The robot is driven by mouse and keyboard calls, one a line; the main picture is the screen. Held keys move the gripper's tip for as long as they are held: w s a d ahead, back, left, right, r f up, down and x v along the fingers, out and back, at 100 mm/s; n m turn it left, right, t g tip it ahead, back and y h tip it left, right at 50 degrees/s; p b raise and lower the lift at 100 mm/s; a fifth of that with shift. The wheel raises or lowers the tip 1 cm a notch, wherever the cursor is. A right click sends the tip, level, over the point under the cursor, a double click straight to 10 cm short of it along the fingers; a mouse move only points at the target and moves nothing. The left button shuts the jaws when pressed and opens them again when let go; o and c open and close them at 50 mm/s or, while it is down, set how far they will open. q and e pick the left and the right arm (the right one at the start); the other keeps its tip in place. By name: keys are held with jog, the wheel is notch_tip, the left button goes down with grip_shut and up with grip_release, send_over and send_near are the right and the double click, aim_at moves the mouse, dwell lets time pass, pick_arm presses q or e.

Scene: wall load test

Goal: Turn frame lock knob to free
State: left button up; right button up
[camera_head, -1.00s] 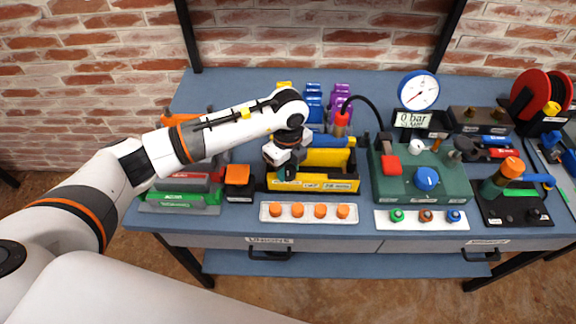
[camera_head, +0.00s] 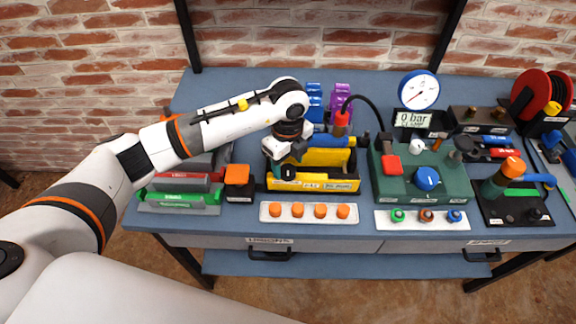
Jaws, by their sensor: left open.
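My left gripper (camera_head: 280,165) points down at the frame's left end, open, right beside the knob. Whether its fingers touch the knob cannot be told. The gripper covers part of the frame. My right gripper is not in view.
An orange-topped block (camera_head: 237,176) and green and red blocks (camera_head: 180,198) stand to the left. A white strip with several orange caps (camera_head: 309,214) lies in front. A green box with a blue knob (camera_head: 428,179) stands to the right. Blue and purple blocks stand behind.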

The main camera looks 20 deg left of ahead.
aim_at(288, 169)
pick_arm(q)
notch_tip(288, 169, up, 10)
jog(key=b, duration=0.1)
jog(key=shift+b, duration=0.4)
